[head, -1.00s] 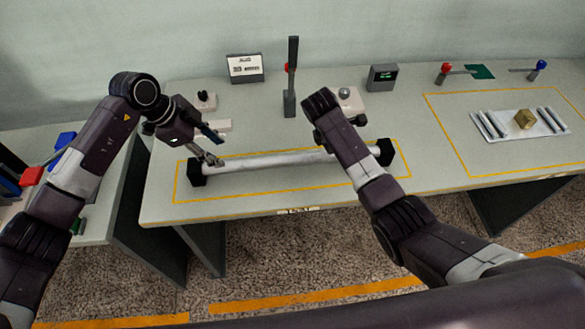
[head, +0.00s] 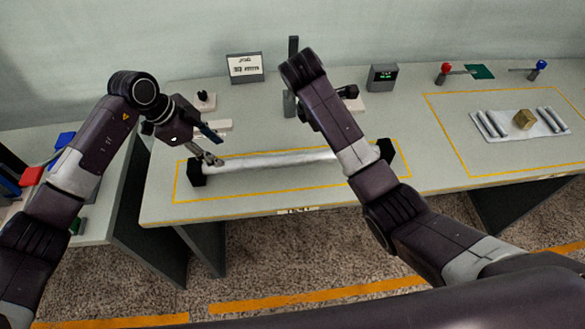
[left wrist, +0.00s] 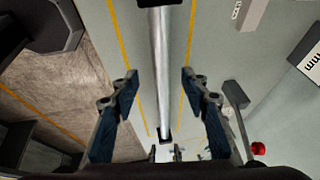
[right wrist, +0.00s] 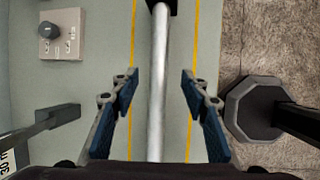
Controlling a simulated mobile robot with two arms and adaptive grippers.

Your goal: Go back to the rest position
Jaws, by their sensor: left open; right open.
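My left gripper (head: 213,147) is open above the left part of a long silver rod (head: 262,160), which lies between black end blocks (head: 197,174) on the table. In the left wrist view the open fingers (left wrist: 159,80) stand either side of the rod (left wrist: 168,75), apart from it. My right arm reaches over the table in the head view, and its fingers are mostly hidden behind its own links. In the right wrist view the right gripper (right wrist: 159,76) is open and empty, with the rod (right wrist: 158,105) running beneath, between its fingers.
A grey upright post (head: 293,48) stands behind the right arm. A sign (head: 245,68), a small display box (head: 383,77) and a knob box (right wrist: 62,40) stand on the table. A tray of metal rods (head: 545,133) lies at the right.

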